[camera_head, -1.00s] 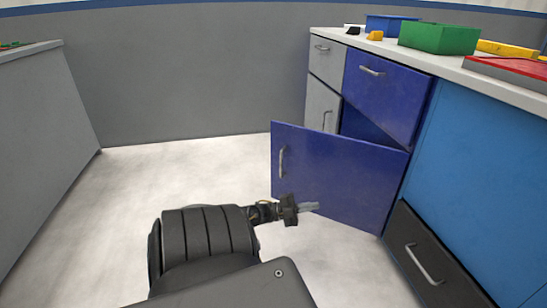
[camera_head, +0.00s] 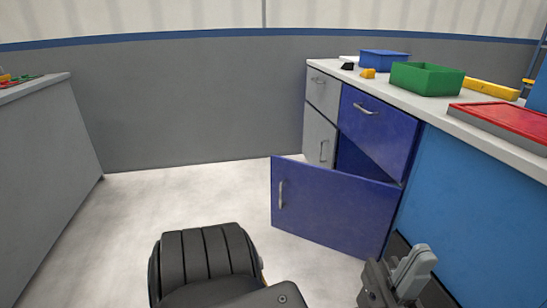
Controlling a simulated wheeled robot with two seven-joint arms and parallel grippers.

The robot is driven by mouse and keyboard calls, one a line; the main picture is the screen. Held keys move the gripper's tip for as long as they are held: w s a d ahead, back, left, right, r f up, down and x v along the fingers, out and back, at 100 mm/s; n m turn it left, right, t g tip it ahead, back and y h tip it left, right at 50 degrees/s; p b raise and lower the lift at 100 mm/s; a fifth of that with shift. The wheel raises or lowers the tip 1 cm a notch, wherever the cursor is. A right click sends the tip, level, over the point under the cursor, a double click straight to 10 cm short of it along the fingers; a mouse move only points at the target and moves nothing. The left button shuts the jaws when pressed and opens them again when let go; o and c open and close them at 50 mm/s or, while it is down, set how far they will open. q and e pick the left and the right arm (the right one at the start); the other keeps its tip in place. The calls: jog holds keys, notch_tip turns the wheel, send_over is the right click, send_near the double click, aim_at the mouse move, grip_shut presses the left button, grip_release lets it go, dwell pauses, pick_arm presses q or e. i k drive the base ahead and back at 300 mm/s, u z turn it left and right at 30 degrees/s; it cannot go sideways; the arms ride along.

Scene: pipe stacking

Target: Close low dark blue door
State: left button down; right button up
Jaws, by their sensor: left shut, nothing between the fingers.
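The low dark blue door (camera_head: 330,207) stands open, swung out from the cabinet, with its silver handle (camera_head: 281,195) near its left edge. Its right edge is at the cabinet, and a strip of the dark blue interior (camera_head: 362,163) shows above it. My left gripper (camera_head: 418,258) is at the lower right, in front of the cabinet's lower right part. It is shut and empty, and appears apart from the door. My right gripper is not in view.
A closed dark blue drawer (camera_head: 378,128) is above the opening, with grey fronts (camera_head: 321,138) to its left. The worktop (camera_head: 437,112) carries a green bin (camera_head: 427,79), a blue bin (camera_head: 383,60) and a red tray (camera_head: 505,122). Pale floor (camera_head: 150,205) is clear left of the door.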

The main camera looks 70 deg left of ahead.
aim_at(350, 214)
jog(key=z, duration=0.5)
jog(key=k, duration=1.25)
jog(key=z, duration=0.05)
jog(key=i, duration=0.35)
jog(key=u, duration=1.1)
jog(key=i, duration=0.95)
jog(key=u, duration=0.3)
